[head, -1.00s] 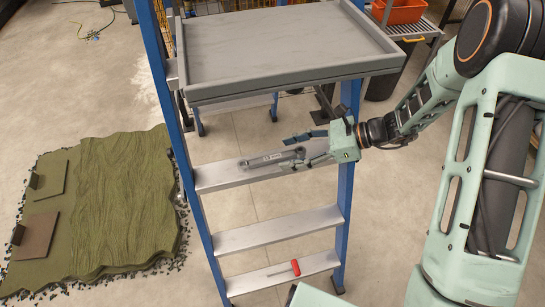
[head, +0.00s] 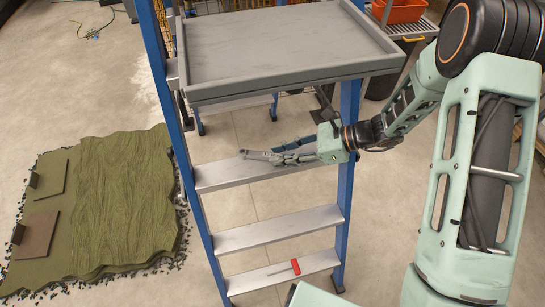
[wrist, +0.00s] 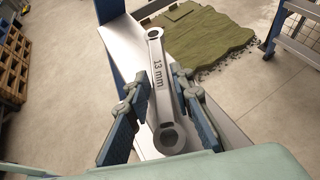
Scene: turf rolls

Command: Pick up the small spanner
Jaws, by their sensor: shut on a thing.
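The small spanner (head: 256,155) is grey, with a ring at each end seen in the wrist view (wrist: 157,65), where "13 mm" shows on its shank. My gripper (head: 284,157) is over the top visible step (head: 222,176) of the blue-sided ladder, below the tray. Its fingers (wrist: 157,90) are on both sides of the spanner and shut on it. The spanner sticks out to the left past the fingertips. It is above or just at the step; I cannot tell whether it still touches.
A grey tray (head: 285,88) tops the ladder above my gripper. A red-handled tool (head: 295,266) lies on the lowest visible step. An orange bin (head: 400,10) stands at the back right.

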